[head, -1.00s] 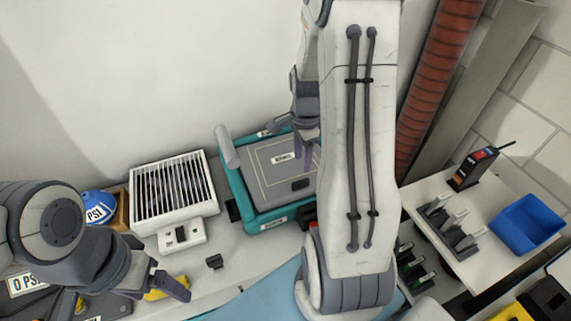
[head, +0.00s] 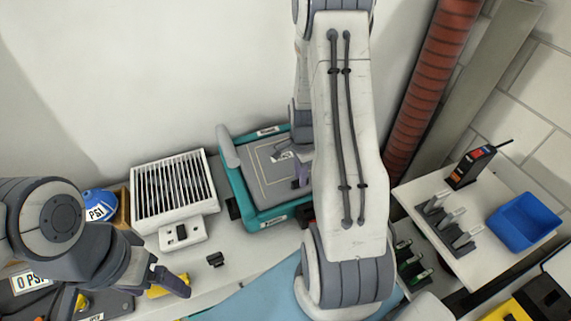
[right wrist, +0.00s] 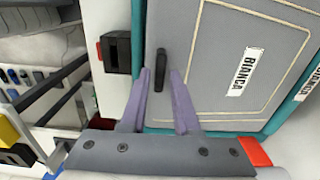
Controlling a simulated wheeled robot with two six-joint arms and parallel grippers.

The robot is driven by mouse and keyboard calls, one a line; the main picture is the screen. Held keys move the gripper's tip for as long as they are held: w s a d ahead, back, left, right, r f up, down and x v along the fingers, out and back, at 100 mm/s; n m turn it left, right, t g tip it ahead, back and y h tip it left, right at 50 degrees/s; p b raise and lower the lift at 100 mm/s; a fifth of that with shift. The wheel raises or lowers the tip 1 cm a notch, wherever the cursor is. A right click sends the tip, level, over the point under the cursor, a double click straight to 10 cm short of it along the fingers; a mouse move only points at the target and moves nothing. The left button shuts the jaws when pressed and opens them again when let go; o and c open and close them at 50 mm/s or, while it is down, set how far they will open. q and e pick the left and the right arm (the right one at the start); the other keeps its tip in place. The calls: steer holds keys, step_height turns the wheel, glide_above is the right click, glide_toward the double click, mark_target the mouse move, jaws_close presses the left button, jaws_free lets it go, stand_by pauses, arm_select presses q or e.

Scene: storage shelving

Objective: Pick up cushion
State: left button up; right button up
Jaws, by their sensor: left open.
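The grey panel with a pale piped line, apparently the cushion (head: 262,180), lies flat in a teal case (head: 236,192) on the counter. It also shows in the right wrist view (right wrist: 215,60), with a "BIANCA" label and a small dark handle (right wrist: 161,68). My right gripper (head: 293,164) is over the cushion's right part. In the right wrist view its two purple fingers (right wrist: 161,75) are apart, with the handle between their tips and clear space on both sides. My left gripper (head: 170,282) is open and empty over the counter's front left. My right arm hides the case's right side.
A white slatted unit (head: 173,190) and a blue "PSI" dome (head: 97,204) stand left of the case. A small black block (head: 215,260) lies in front. A blue bin (head: 523,220) stands on the right shelf. A wall runs behind the counter.

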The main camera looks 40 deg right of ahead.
jaws_close()
stand_by(1.2)
